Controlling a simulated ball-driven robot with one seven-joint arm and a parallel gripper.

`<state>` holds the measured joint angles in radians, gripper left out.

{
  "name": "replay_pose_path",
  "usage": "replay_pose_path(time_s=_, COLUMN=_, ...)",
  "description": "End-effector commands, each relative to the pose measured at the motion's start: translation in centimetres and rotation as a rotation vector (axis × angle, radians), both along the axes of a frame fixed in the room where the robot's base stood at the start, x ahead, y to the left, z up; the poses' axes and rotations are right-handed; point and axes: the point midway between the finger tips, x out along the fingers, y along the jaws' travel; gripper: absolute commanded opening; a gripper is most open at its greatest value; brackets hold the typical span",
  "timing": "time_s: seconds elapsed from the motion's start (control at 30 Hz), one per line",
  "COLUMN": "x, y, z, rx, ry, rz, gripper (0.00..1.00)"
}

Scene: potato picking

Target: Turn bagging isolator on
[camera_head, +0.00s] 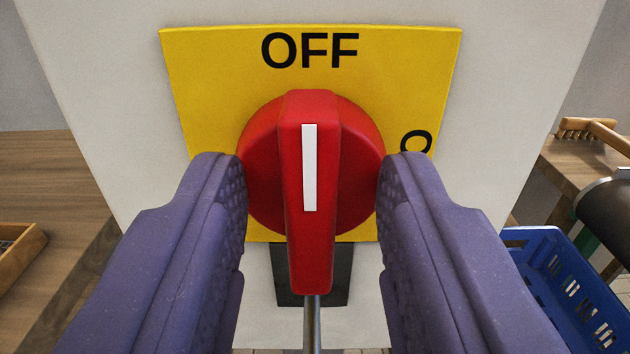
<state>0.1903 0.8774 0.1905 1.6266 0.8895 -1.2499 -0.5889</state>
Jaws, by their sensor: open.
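The bagging isolator is a red rotary switch (310,240) on a yellow plate (215,70), fixed to a pale panel. Its handle stands upright, and the white stripe on it points up to the word OFF. Part of another black letter shows at the plate's right, mostly hidden behind my right finger. My gripper (312,185) is open, with one purple padded finger on each side of the handle. Gaps show between the fingers and the handle. The fingertips lie at the left and right edges of the round red base; I cannot tell whether they touch it.
A black block (342,272) and a metal rod (312,325) show below the handle. A blue crate (570,290) stands at lower right, near a dark cylinder (615,215). A wooden brush (590,128) lies on a wooden table. A wooden tray (25,265) is at far left.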

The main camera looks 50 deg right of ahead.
Motion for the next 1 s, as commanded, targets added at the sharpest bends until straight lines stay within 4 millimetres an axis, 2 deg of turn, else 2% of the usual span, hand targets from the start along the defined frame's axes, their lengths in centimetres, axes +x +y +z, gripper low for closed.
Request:
replay_pose_path(time_s=0.1, x=0.00, y=0.04, z=0.04, rx=0.000, ry=0.000, rz=0.000, gripper=0.40)
replay_pose_path(time_s=0.27, x=0.00, y=0.05, z=0.05, rx=-0.001, ry=-0.001, rz=0.001, gripper=0.04)
replay_pose_path(time_s=0.3, x=0.00, y=0.05, z=0.06, rx=-0.001, ry=-0.001, rz=0.001, gripper=0.00)
replay_pose_path(time_s=0.67, x=0.00, y=0.08, z=-0.01, rx=0.024, ry=-0.032, rz=0.001, gripper=0.00)
replay_pose_path(time_s=1.0, x=-0.08, y=-0.03, z=-0.22, rx=0.159, ry=-0.208, rz=0.001, gripper=0.00)
